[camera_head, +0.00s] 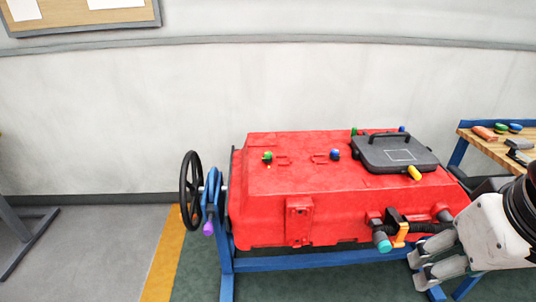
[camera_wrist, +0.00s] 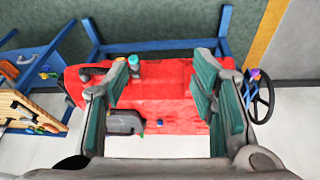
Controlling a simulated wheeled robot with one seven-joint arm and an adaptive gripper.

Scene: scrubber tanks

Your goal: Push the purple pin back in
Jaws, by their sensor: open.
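The purple pin (camera_head: 208,228) is on the blue bracket at the left end of the red tank (camera_head: 275,205), below the black handwheel (camera_head: 191,190). In the wrist view the purple pin (camera_wrist: 255,74) is small, at the right by the handwheel (camera_wrist: 262,97). How far it sticks out is too small to tell. My gripper (camera_head: 432,267) is at the lower right, by the tank's right end, well away from the pin. In the wrist view my gripper (camera_wrist: 166,88) is open and empty, with the tank beyond its fingers.
The tank sits on a blue frame (camera_head: 310,261). An orange handle (camera_head: 401,235) and a teal-capped fitting (camera_head: 382,242) are near my gripper. A black lid (camera_head: 395,155) lies on top. A wooden bench (camera_head: 490,147) with tools stands at right. Floor (camera_head: 95,245) left of the tank is clear.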

